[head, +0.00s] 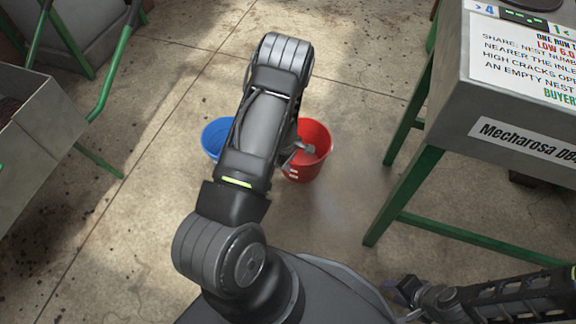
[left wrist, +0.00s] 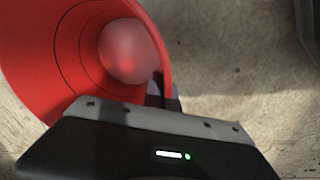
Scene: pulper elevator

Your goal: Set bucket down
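A red bucket (head: 318,145) is upright, just right of my left forearm in the head view. In the left wrist view the red bucket (left wrist: 40,75) fills the upper left, with a pale round patch inside. My left gripper (head: 298,158) is at the bucket's left rim. In the left wrist view the left gripper's dark fingertips (left wrist: 163,92) show on both sides of the rim and look shut on it. I cannot tell whether the bucket's base touches the floor. My right gripper (head: 408,292) is low at the right, away from the bucket; its opening is unclear.
A blue bucket (head: 215,135) stands left of my forearm, partly hidden by it. A grey machine with green legs (head: 405,190) stands at the right. A grey bin with a green handle (head: 45,125) is at the left. Concrete floor (head: 110,240) is clear at the lower left.

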